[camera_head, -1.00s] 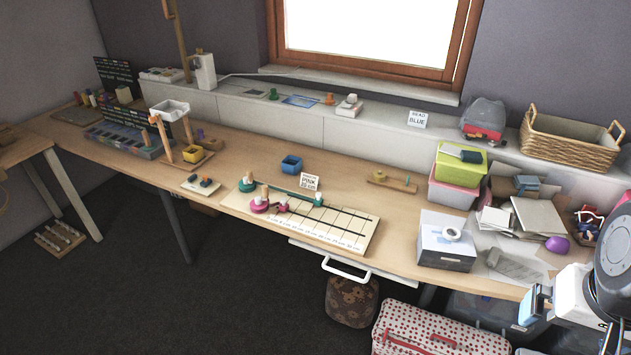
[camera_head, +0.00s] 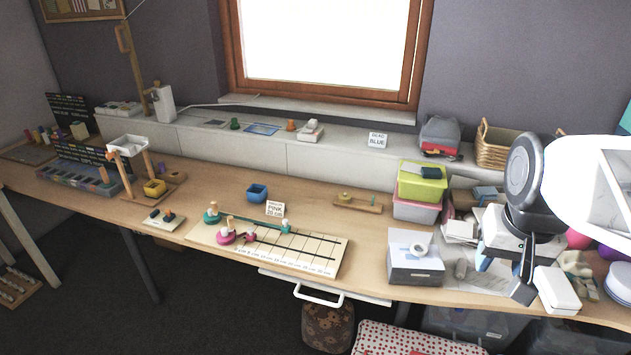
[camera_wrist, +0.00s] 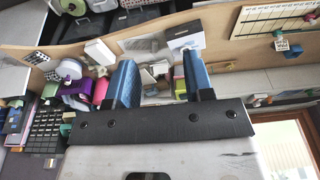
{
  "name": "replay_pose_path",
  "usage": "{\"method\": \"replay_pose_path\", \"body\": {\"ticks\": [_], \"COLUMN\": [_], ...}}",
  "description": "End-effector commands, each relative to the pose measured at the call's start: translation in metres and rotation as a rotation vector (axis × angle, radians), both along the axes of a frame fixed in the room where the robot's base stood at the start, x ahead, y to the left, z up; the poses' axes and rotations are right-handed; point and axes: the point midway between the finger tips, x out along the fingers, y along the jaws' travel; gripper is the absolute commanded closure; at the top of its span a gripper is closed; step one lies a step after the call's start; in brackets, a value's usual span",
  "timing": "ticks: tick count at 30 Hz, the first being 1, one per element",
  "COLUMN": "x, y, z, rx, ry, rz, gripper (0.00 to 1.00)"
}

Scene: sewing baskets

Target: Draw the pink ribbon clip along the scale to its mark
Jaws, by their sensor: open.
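The pink ribbon clip (camera_head: 250,237) sits on the white scale board (camera_head: 318,264), near its left end, just right of a pink spool (camera_head: 227,236). The scale's printed numbers are too small to read surely. A card (camera_head: 275,209) behind the board reads PINK and what looks like 20 cm. A green ribbon with a teal clip (camera_head: 286,227) runs along the board's back. My gripper (camera_wrist: 159,60) is open and empty, well right of the board. In the wrist view its blue fingers are apart, and the board (camera_wrist: 262,20) shows at the upper right.
A white box (camera_head: 415,264) and stacked green and pink boxes (camera_head: 420,190) stand between my gripper and the board. A blue cup (camera_head: 257,193) and a wooden stand (camera_head: 357,204) lie behind the board. A drawer handle (camera_head: 318,295) sticks out below the table's front edge.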

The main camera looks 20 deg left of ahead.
Motion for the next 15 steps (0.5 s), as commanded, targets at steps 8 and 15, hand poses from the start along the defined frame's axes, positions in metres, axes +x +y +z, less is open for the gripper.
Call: {"method": "replay_pose_path", "body": {"ticks": [8, 15], "x": [0.06, 0.11], "y": [0.038, 0.075], "z": [0.006, 0.005], "rx": [0.005, 0.008], "ry": [0.023, 0.041], "rz": [0.033, 0.058], "gripper": [0.52, 0.52]}}
